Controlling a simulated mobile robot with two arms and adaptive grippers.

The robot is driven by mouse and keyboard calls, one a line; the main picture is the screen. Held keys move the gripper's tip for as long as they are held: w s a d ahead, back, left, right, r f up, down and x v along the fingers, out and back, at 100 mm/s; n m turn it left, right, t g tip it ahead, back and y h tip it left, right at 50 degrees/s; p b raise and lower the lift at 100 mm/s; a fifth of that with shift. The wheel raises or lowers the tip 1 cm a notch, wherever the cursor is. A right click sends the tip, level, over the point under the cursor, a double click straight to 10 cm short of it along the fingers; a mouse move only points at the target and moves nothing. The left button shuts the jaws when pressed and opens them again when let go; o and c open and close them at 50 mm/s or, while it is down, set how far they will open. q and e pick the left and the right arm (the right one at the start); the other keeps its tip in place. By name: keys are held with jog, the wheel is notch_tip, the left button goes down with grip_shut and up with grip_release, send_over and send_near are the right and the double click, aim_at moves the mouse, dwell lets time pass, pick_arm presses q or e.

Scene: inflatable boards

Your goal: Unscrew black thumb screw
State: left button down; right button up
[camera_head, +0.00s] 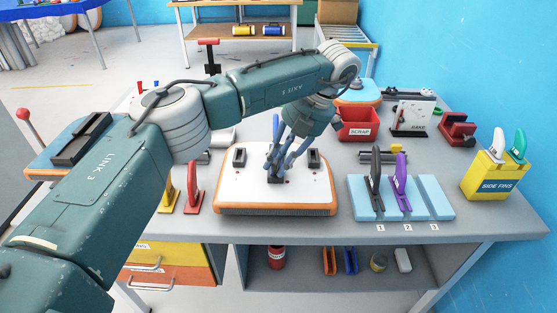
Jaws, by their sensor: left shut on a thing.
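A white inflatable board with an orange edge (235,195) lies on the grey table, with small black fin boxes on its top. My left gripper (276,174) reaches down from above to the middle black box (278,180). Its blue-grey fingers are shut at the box, on what appears to be the black thumb screw. The screw itself is mostly hidden between the fingertips and too small to make out. My right gripper is not in view.
A light-blue rack (433,198) to the right holds a black fin (375,178) and a purple fin (401,180). A yellow "SIDE FINS" box (497,176) stands farther right. A red scrap bin (359,124) is behind. Red and yellow upright tools (193,188) stand left of the board.

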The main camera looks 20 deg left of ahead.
pick_arm(q)
jog(key=shift+n+g+p, duration=0.3)
jog(key=shift+n+p, duration=0.4)
jog(key=shift+n, duration=0.3)
jog(key=c, duration=1.4)
grip_release()
jog(key=shift+a+f, duration=0.1)
jog(key=shift+w, duration=0.1)
jog(key=v, duration=0.7)
jog(key=shift+r, duration=0.25)
